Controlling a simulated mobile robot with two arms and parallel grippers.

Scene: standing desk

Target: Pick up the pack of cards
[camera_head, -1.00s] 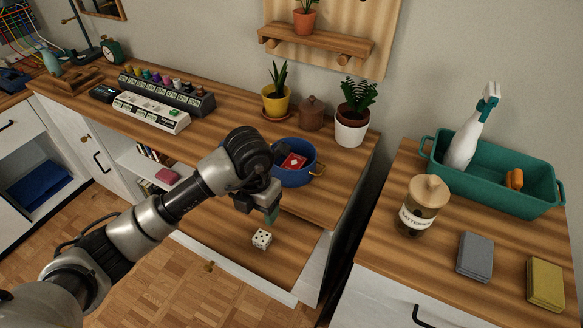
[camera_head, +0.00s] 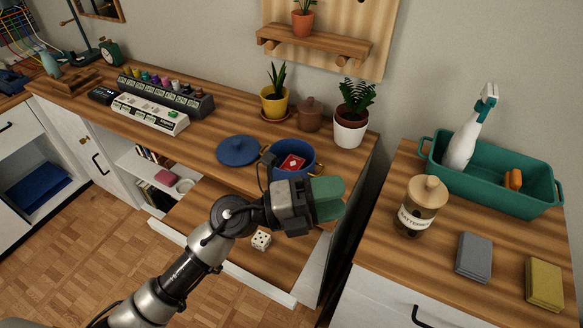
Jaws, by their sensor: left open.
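The pack of cards (camera_head: 292,162) is red with a light mark and lies inside a blue pot (camera_head: 306,176) on the wooden desk. The pot's lid (camera_head: 239,151) lies on the desk to its left. My left gripper (camera_head: 328,197) is open and empty, with green pads, in front of and below the pot in the picture. It points right and is apart from the cards. Its wrist hides the lower edge of the pot. My right gripper is not in view.
A white die (camera_head: 261,240) sits on the pulled-out drawer or shelf below the desk (camera_head: 205,215). A white-potted plant (camera_head: 351,125) and a brown jar (camera_head: 311,115) stand behind the pot. A labelled jar (camera_head: 421,207) and a green bin (camera_head: 500,185) stand on the right counter.

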